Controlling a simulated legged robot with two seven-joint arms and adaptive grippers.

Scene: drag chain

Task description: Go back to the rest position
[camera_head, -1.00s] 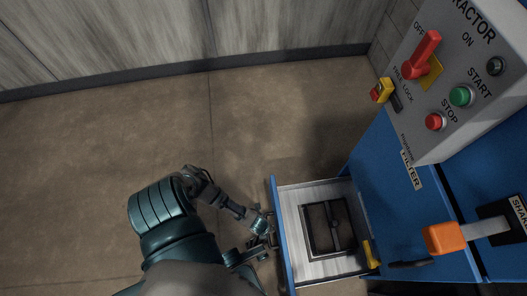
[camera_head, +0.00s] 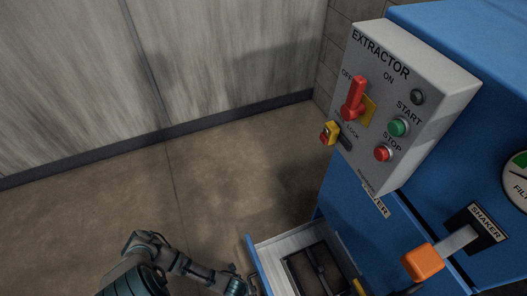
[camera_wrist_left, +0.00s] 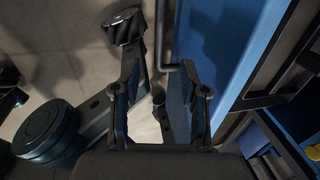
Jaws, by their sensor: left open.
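My left arm comes in at the bottom left of the head view, and its gripper (camera_head: 250,284) is by the left front of the open drawer (camera_head: 256,262), partly cut off by the bottom edge. In the left wrist view the two dark fingers of the left gripper (camera_wrist_left: 160,105) stand apart. A thin bent grey bar (camera_wrist_left: 162,45) shows beyond and between them, next to a blue panel (camera_wrist_left: 210,45). I cannot tell whether the fingers touch the bar. My right gripper is not in view.
A blue machine (camera_head: 345,195) stands at the right, with a grey extractor control box (camera_head: 395,110) bearing a red lever (camera_head: 354,100). An orange-tipped shaker lever (camera_head: 422,262) sticks out below it. Open floor (camera_head: 215,185) lies to the left, up to a grey wall (camera_head: 220,60).

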